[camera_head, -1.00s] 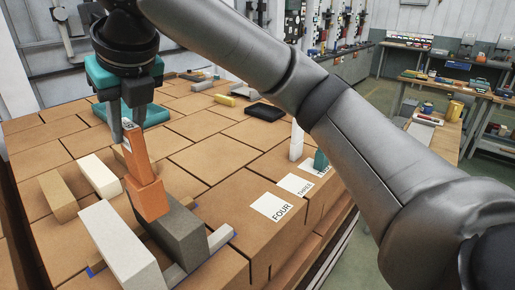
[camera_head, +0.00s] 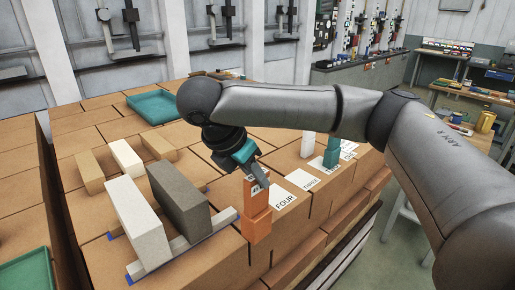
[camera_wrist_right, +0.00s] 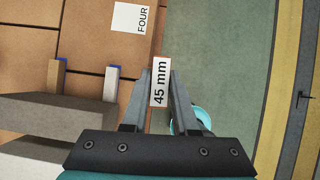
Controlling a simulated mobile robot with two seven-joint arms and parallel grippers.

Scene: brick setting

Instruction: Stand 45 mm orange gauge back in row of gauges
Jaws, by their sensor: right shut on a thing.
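The orange gauge (camera_head: 257,224) is upright near the front edge of the brown worktop. Its white "45 mm" label (camera_wrist_right: 160,82) faces up in the wrist view. My right gripper (camera_head: 262,180) is shut on its upper end. Whether its bottom touches anything is unclear. The "FOUR" card (camera_head: 285,192) lies bare just right of the gauge in the head view, and up and left of it in the wrist view (camera_wrist_right: 132,18). A white gauge (camera_head: 307,145) and a teal gauge (camera_head: 332,152) stand farther along the card line. My left gripper is not in view.
A teal tray (camera_head: 155,107) sits farther back. The worktop edge drops to the floor.

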